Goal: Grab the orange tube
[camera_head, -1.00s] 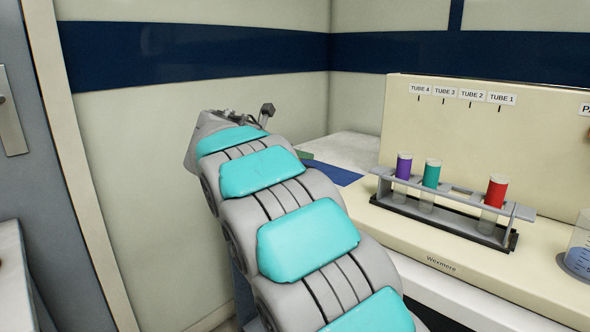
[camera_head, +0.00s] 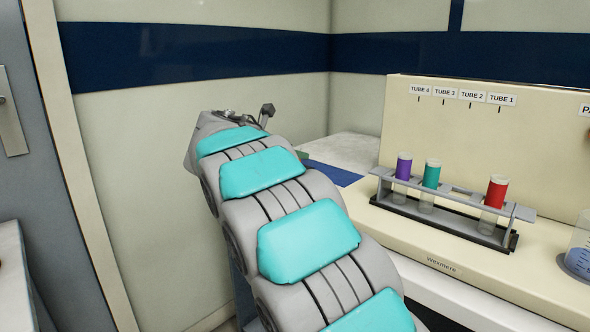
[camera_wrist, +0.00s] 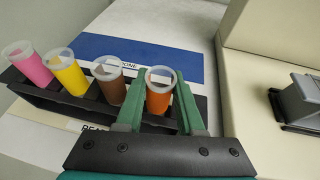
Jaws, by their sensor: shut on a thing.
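The orange tube (camera_wrist: 158,98) stands in a black rack (camera_wrist: 40,98) in the wrist view, at the right end of a row of tubes. My gripper (camera_wrist: 158,82) has its two green fingers on either side of the orange tube and is shut on it. The tube's lower part is hidden by the rack and my gripper. In the head view my arm's end is at the far left of the counter, and the gripper and orange tube are hidden there.
Brown (camera_wrist: 109,82), yellow (camera_wrist: 67,73) and pink (camera_wrist: 29,64) tubes stand left of the orange one. A blue strip (camera_wrist: 120,48) lies behind the rack. A grey rack (camera_head: 455,205) holds purple (camera_head: 403,166), teal (camera_head: 431,175) and red (camera_head: 496,192) tubes, with one gap.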

